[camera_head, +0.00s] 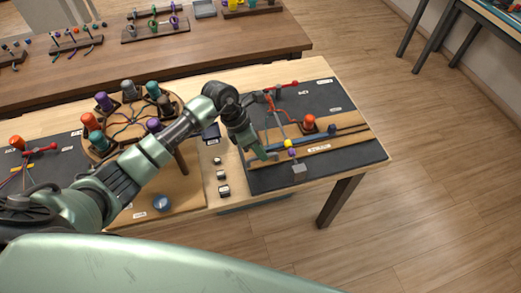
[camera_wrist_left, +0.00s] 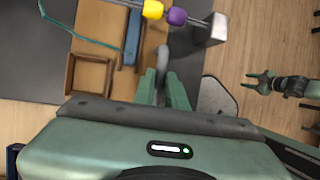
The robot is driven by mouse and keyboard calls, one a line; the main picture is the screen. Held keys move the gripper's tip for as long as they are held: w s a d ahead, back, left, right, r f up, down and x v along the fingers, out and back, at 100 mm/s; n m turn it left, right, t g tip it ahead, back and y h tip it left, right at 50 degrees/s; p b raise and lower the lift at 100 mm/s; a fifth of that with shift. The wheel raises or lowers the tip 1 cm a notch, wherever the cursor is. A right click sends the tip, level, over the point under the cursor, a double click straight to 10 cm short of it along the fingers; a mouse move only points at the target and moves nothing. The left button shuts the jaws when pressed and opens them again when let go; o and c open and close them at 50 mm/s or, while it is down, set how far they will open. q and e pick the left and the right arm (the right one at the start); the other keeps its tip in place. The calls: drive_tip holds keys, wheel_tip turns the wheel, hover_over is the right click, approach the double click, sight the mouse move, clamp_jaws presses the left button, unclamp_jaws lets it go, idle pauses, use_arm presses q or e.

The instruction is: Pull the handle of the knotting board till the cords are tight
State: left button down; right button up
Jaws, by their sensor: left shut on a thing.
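The knotting board is the wooden strip (camera_head: 348,136) on the dark mat at the right of the head view. A thin metal rod crosses it with a yellow bead (camera_head: 288,143) and a purple bead (camera_head: 292,153), ending in a grey block (camera_head: 299,168). My left gripper (camera_head: 266,156) is down at the board's near left end. In the left wrist view, its fingers are shut on a grey rounded piece (camera_wrist_left: 163,62), seemingly the handle, mostly hidden between them. My right gripper (camera_wrist_left: 262,82) shows in the left wrist view, open and empty, away from the board.
A dark table (camera_head: 200,50) with more cord pieces stands behind.

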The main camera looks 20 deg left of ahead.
idle(0.4)
use_arm(q)
drive_tip(key=shift+s+r, duration=0.1)
drive_tip(key=s+d, duration=0.1)
drive_tip(key=s+d+p, duration=0.1)
drive_tip(key=s, duration=0.1)
drive_tip(key=shift+s+d, duration=0.15)
drive_tip(key=shift+s, duration=0.05)
drive_tip(key=shift+s+d, duration=0.2)
drive_tip(key=shift+d, duration=0.1)
drive_tip(key=c, duration=1.6)
unclamp_jaws()
drive_tip(key=shift+o, duration=0.7)
drive_tip(key=shift+s, duration=0.1)
